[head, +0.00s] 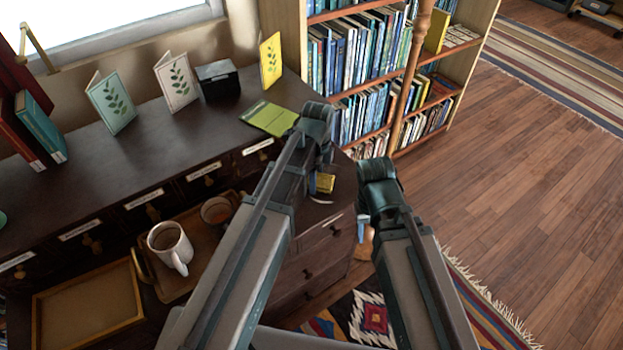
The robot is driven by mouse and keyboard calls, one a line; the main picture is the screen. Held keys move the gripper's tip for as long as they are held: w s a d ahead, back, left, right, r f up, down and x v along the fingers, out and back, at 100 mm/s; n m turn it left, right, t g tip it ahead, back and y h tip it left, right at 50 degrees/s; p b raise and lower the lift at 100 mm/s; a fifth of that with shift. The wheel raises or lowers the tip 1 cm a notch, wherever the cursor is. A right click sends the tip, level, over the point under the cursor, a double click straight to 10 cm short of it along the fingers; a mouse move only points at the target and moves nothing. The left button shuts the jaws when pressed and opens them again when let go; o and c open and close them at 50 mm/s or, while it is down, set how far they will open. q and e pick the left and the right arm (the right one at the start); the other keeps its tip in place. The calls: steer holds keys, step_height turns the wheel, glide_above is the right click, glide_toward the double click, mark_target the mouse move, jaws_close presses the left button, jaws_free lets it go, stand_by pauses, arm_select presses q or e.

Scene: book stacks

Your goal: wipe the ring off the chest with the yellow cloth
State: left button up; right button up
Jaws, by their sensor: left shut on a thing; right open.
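The dark wooden chest (140,160) has labelled drawers and a curved right end. My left gripper (322,186) points down over that right end, largely hidden behind its own arm. It is shut on a small yellow thing (326,182), which looks like the yellow cloth, low at the chest top. A short pale curved mark (320,201) shows just below the cloth; I cannot tell whether it is part of the ring. No whole ring shows. My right gripper (364,240) is open, beyond the chest's right end, mostly hidden by its arm.
A green-yellow booklet (270,118) lies flat on the chest. Standing cards (112,102), a black box (217,80) and teal books (40,125) line its back. A tray with a white mug (170,247) is in front.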

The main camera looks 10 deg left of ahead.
mark_target(344, 169)
arm_select(q)
steer(key=shift+w+d+f, duration=0.1)
steer(key=shift+w+d, duration=1.2)
steer(key=shift+w+d, duration=1.1)
steer(key=shift+w, duration=0.1)
steer(key=shift+w+d, duration=1.15)
steer(key=shift+d, duration=0.05)
